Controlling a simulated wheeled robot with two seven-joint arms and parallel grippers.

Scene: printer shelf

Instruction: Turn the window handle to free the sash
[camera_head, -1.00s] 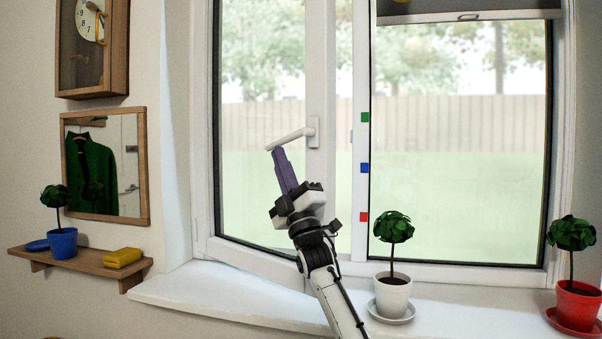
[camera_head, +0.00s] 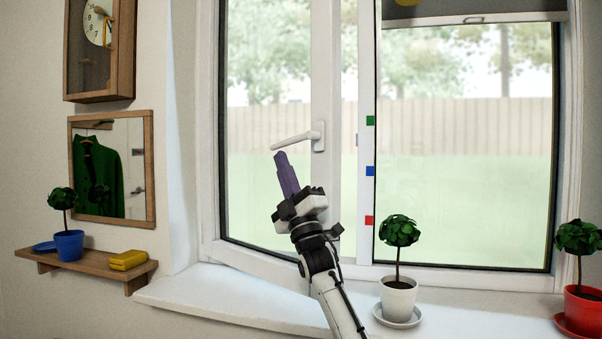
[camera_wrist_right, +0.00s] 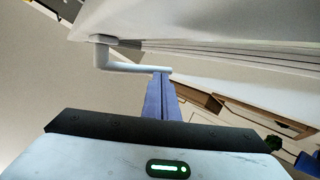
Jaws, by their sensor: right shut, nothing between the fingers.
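The white window handle (camera_head: 295,140) lies nearly level on the left sash (camera_head: 325,80), its free end pointing left and slightly down. The sash stands ajar, swung inward, with a strip of outdoors showing between its right edge and the middle post. My right gripper (camera_head: 281,156) is shut and empty, its purple fingers pointing up at the underside of the handle near the free end. In the right wrist view, the fingertips (camera_wrist_right: 160,76) are at the free end of the handle (camera_wrist_right: 135,67). I cannot tell whether they touch. My left gripper is not in view.
A white-potted plant (camera_head: 398,296) stands on the sill (camera_head: 220,300), right of my arm. A red-potted plant (camera_head: 582,308) is at the far right. A mirror (camera_head: 112,165) and a small shelf (camera_head: 90,262) with a blue pot (camera_head: 69,244) are on the left wall.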

